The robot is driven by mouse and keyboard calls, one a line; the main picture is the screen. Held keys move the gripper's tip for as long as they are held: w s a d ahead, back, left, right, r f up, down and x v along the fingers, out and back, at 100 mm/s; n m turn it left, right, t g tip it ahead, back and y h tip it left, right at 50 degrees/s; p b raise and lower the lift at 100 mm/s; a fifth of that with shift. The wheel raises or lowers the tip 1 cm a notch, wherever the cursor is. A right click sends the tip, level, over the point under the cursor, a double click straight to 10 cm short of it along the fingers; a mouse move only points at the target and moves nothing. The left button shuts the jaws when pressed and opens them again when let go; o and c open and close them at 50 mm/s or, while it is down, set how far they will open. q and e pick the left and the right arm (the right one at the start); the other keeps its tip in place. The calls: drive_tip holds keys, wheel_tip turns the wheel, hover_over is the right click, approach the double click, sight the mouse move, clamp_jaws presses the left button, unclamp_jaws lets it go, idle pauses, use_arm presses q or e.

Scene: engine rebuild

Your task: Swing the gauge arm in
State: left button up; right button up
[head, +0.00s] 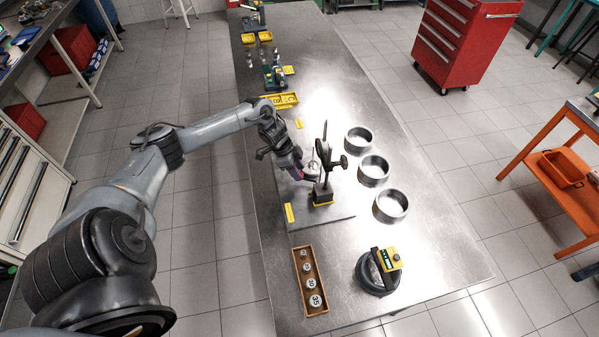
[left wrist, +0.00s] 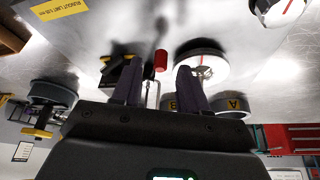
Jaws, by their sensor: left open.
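The gauge stand (head: 322,193) stands on the grey plate with a dark upright post and a clamp knob. A round white-faced dial gauge (head: 313,169) sits on its left side; a white round dial also shows in the left wrist view (left wrist: 204,62). My left gripper (head: 308,172) is beside the dial, partly hiding the gauge arm. In the left wrist view its two dark fingers (left wrist: 158,88) are apart. A red-tipped piece (left wrist: 160,60) shows between them. I cannot tell whether a finger touches it. My right gripper is out of view.
Three metal rings (head: 373,171) stand to the right of the stand. A wooden tray (head: 297,252) of numbered weights and a black round device with a yellow box (head: 391,259) lie in front. A yellow label (head: 289,213) marks the plate's left edge.

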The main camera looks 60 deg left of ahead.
use_arm(q)
drive_tip(key=shift+x, duration=0.9)
clamp_jaws()
